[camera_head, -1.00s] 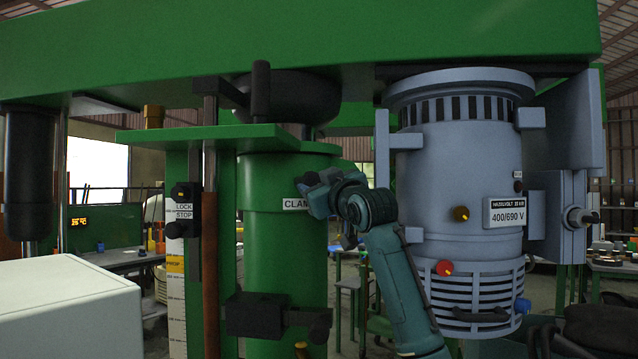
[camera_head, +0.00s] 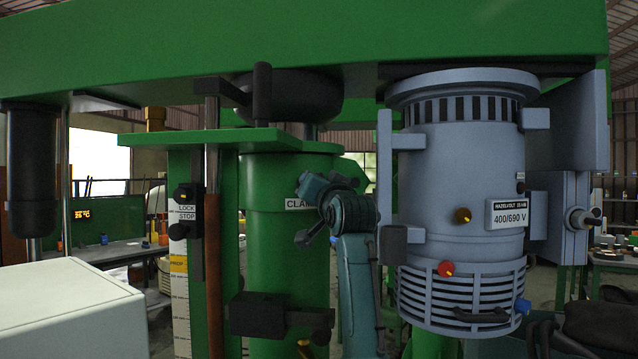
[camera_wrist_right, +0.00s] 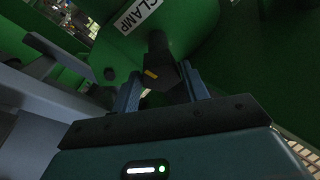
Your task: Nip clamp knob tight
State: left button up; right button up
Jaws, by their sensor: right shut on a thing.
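The clamp knob (camera_wrist_right: 162,77) is dark with a yellow mark and sits by the CLAMP label (camera_wrist_right: 138,14) on the green column, in the right wrist view. My right gripper (camera_wrist_right: 161,84) has one finger on each side of the knob and is shut on it. In the head view my right wrist (camera_head: 345,205) is in front of the green column (camera_head: 285,250). It covers part of the CLAMP label (camera_head: 298,204), and the knob cannot be made out there. My left gripper is not in view.
The grey motor (camera_head: 460,170) hangs close to the right of my right arm. A green beam (camera_head: 300,40) runs overhead. A lever-like dark bracket (camera_head: 260,315) juts from the column below. A pale box (camera_head: 70,305) stands at lower left.

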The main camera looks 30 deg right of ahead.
jog(key=shift+r+m, duration=0.1)
jog(key=shift+m, duration=0.6)
jog(key=o, duration=1)
pick_arm(q)
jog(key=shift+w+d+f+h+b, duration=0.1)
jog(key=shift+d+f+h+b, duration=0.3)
jog(key=shift+b, duration=1.2)
pick_arm(e)
jog(key=shift+v, duration=6.65)
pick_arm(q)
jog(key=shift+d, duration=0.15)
pick_arm(e)
jog(key=shift+a, duration=0.1)
